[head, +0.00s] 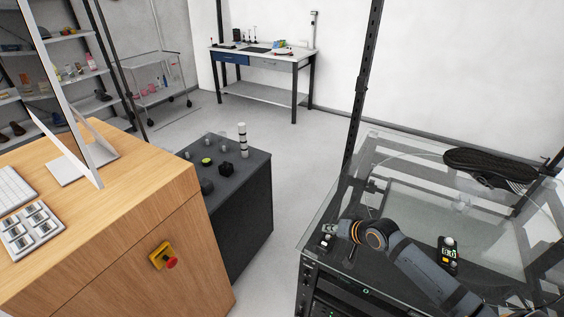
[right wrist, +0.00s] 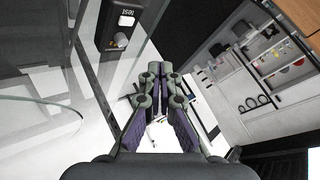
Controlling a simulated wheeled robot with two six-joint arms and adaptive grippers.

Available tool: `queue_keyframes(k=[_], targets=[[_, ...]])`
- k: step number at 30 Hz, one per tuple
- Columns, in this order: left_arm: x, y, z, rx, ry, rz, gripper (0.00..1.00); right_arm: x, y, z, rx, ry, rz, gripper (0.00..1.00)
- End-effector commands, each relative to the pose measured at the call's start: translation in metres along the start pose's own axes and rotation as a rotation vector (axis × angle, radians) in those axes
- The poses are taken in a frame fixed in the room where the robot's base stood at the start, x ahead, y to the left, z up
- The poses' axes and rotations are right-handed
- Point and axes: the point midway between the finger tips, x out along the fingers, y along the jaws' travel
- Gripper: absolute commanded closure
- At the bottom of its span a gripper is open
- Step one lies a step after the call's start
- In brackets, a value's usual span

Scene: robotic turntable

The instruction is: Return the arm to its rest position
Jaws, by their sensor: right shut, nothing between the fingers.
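My right arm comes in from the lower right of the head view, over the glass-topped frame. Its gripper (head: 331,229) is at the near left corner of the glass. In the right wrist view the gripper's fingertips (right wrist: 156,72) are together with nothing between them. A small black box (head: 326,242) with a white label is just by the gripper; a dark box (right wrist: 118,25) with a lit label and a pale knob shows at the top of the wrist view. I cannot tell whether the gripper touches it. My left gripper is not in view.
A black upright post (head: 362,90) rises behind. A wooden desk (head: 150,200) and dark cabinet (head: 240,195) are left, across a clear floor gap.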

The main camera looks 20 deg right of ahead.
Motion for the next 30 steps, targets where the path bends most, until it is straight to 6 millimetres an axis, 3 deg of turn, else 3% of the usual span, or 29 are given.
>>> queue_keyframes(k=[4, 10, 15, 25, 30], targets=[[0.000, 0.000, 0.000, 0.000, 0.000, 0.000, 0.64, 0.000, -0.004, 0.013, -0.031, -0.019, 0.008, 1.00], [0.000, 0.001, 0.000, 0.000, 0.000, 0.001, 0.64, -0.017, -0.022, 0.089, -0.273, -0.139, 0.089, 1.00], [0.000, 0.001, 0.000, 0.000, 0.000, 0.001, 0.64, -0.052, -0.027, 0.135, -0.469, -0.232, 0.194, 1.00], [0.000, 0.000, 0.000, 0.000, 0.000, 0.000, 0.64, -0.128, -0.016, 0.173, -0.632, -0.391, 0.386, 1.00], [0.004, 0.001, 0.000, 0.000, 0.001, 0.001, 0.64, -0.083, 0.011, 0.188, -0.629, -0.406, 0.391, 1.00]])
